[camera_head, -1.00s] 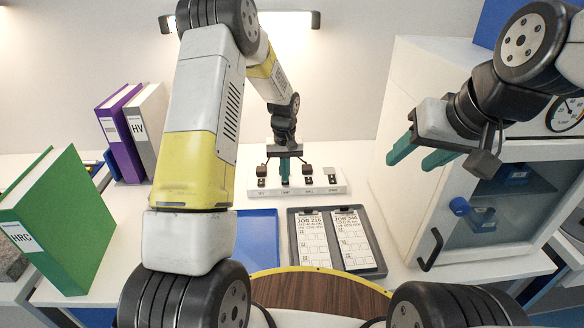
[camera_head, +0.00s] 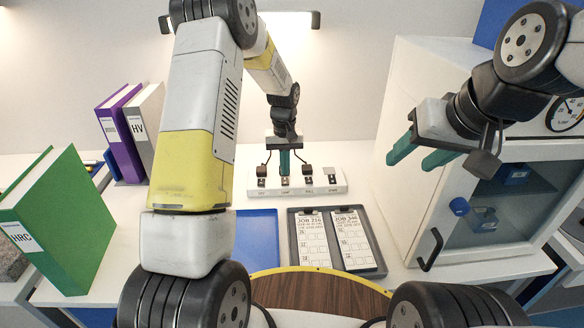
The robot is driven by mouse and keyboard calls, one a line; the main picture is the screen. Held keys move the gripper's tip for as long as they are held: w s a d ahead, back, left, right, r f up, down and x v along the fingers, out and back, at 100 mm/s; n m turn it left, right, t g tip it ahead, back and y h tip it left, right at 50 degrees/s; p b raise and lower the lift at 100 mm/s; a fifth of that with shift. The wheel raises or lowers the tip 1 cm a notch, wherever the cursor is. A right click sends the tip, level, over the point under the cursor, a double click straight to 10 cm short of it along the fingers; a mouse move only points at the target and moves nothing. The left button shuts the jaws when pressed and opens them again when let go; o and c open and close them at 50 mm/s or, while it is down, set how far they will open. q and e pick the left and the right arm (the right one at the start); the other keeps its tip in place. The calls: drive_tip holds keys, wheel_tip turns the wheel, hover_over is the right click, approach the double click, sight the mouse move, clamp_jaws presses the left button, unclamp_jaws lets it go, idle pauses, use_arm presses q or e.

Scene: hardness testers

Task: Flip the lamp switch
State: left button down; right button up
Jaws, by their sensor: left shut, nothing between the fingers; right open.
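A white switch strip (camera_head: 296,189) lies on the table at the back, with several small dark switches in a row and labels too small to read surely. My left gripper (camera_head: 285,174) is shut and empty, pointing down over the second switch from the left (camera_head: 285,181). I cannot tell whether its tip touches the switch; part of the strip behind the fingers is hidden. My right gripper (camera_head: 422,158) is open and empty, well to the right, in front of the white cabinet. A lit lamp (camera_head: 287,20) is on the back wall.
A blue tray (camera_head: 257,238) and a dark tray (camera_head: 297,262) with two job cards lie in front of the strip. Green (camera_head: 62,222), purple (camera_head: 121,138) and grey (camera_head: 147,125) binders stand at left. The white cabinet (camera_head: 405,125) with a black handle stands at right.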

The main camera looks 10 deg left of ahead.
use_arm(q)
drive_tip(key=shift+r, duration=1.8)
drive_tip(key=shift+r, duration=0.1)
wheel_tip(320, 180, up, 10)
drive_tip(key=t, duration=0.1)
hover_over(285, 182)
drive_tip(key=s, duration=0.5)
drive_tip(key=s+a+r+m+t+h, duration=0.1)
drive_tip(key=s+r+t, duration=0.1)
drive_tip(key=s+r, duration=0.5)
drive_tip(key=s+r+m+t, duration=0.1)
drive_tip(key=s+r, duration=0.1)
drive_tip(key=s, duration=0.7)
drive_tip(key=s+r+t+h, duration=0.1)
drive_tip(key=s+r+t, duration=0.1)
drive_tip(key=s, duration=0.7)
drive_tip(key=shift+a+r+m, duration=0.2)
drive_tip(key=shift+r+m, duration=0.2)
drive_tip(key=shift+r, duration=0.35)
